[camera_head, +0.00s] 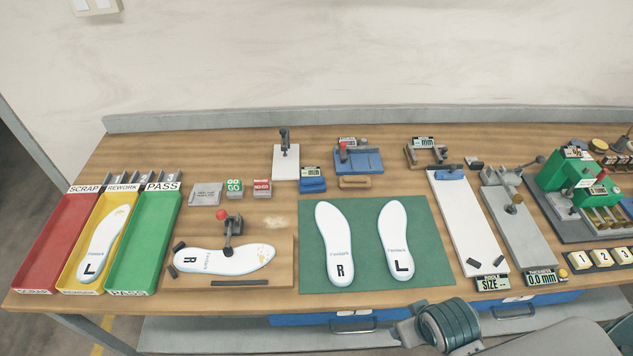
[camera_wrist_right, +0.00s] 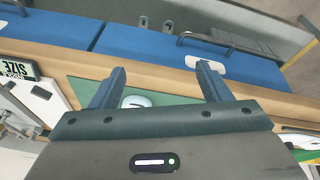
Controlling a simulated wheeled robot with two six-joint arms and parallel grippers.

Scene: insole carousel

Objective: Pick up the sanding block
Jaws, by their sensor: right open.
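Part of my right arm shows at the lower right of the head view. My left gripper is in neither view.
A green mat (camera_head: 316,279) holds two white insoles. A third insole (camera_head: 211,262) lies under a toggle clamp (camera_head: 232,229) on a wooden board. Red (camera_head: 40,262), yellow and green trays stand at left. Gauges and a green machine (camera_head: 565,176) fill the right.

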